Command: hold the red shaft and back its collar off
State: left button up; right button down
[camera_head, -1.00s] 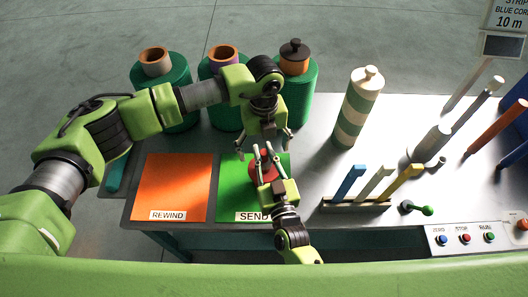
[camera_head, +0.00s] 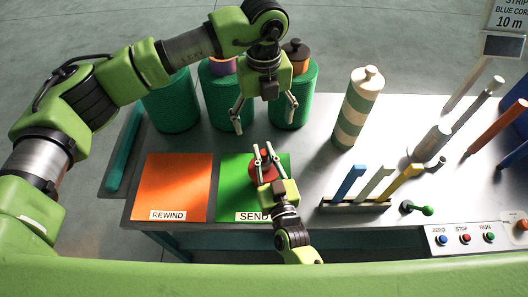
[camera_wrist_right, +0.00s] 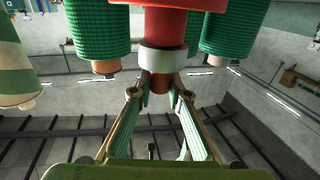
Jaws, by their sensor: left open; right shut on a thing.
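The red shaft (camera_head: 264,167) stands over the green SEND mat (camera_head: 228,190). In the right wrist view the red shaft (camera_wrist_right: 163,28) shows wide, with a grey collar (camera_wrist_right: 164,60) around it and a narrower red end beyond the collar. My right gripper (camera_head: 264,150) is shut on the shaft; its fingertips (camera_wrist_right: 161,84) close on the narrow end, beside the collar. My left gripper (camera_head: 264,114) is open and empty, above and behind the shaft, apart from it. The collar cannot be made out in the head view.
An orange REWIND mat (camera_head: 180,185) lies left of the green one. Green netting rolls (camera_head: 170,103) stand behind, one close to my left gripper. A striped canister (camera_head: 355,110) and a rack of coloured bars (camera_head: 355,205) are to the right. Bare table lies between them and the mats.

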jog(key=c, duration=1.8)
grip_release()
jog(key=shift+c, duration=0.2)
jog(key=v, duration=1.2)
